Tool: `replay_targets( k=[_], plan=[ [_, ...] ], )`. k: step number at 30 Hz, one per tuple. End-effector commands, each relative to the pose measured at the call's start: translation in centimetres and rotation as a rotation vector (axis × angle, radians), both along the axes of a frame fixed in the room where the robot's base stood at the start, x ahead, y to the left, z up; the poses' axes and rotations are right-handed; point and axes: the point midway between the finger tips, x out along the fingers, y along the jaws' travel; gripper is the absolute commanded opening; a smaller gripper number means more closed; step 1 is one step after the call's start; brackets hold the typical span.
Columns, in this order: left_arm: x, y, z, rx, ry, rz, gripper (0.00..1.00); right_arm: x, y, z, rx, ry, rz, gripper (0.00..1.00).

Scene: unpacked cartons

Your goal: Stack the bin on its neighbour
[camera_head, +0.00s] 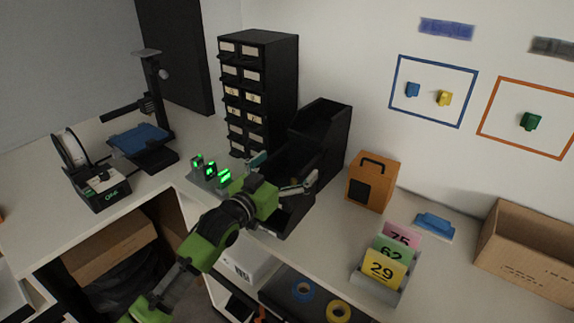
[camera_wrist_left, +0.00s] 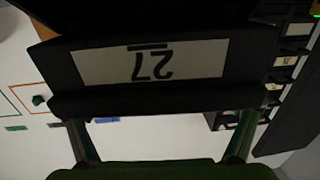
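A black open-front bin (camera_head: 288,218) stands on the worktop just ahead of my left gripper. In the left wrist view its front carries a white label (camera_wrist_left: 150,62) reading 27, upside down in the picture. A taller black bin or bin stack (camera_head: 328,135) stands right behind it against the wall, to its right. My left gripper (camera_head: 283,172) is open, with its fingers spread wide at the bin's front. In the left wrist view the fingers (camera_wrist_left: 160,125) reach up to the bin's lower lip; I cannot tell whether they touch it. My right gripper is not in view.
A black drawer cabinet (camera_head: 258,85) stands behind the bins. Green-lit devices (camera_head: 210,170) sit left of the gripper. An orange box (camera_head: 373,182) stands to the right, with numbered cards (camera_head: 385,268) and a carton (camera_head: 530,245) further right. A 3D printer (camera_head: 143,138) is far left.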

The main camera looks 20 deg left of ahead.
Motion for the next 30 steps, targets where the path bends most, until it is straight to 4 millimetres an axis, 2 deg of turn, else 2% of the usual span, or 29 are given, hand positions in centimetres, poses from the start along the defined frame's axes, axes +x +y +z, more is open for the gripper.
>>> replay_targets(
  k=[11,14,24,30],
  plan=[
    [-0.6,0.2,-0.2,0.000,0.004,0.000,0.99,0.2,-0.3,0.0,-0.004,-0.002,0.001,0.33],
    [-1.8,0.5,-0.2,0.000,0.004,0.000,0.99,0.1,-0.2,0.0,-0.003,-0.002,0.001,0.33],
    [-8.5,2.3,-0.2,0.001,0.004,0.000,0.99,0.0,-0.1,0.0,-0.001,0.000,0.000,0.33],
    [-10.8,3.0,-0.2,0.001,0.003,0.000,0.99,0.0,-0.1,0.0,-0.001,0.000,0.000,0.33]
  ],
)
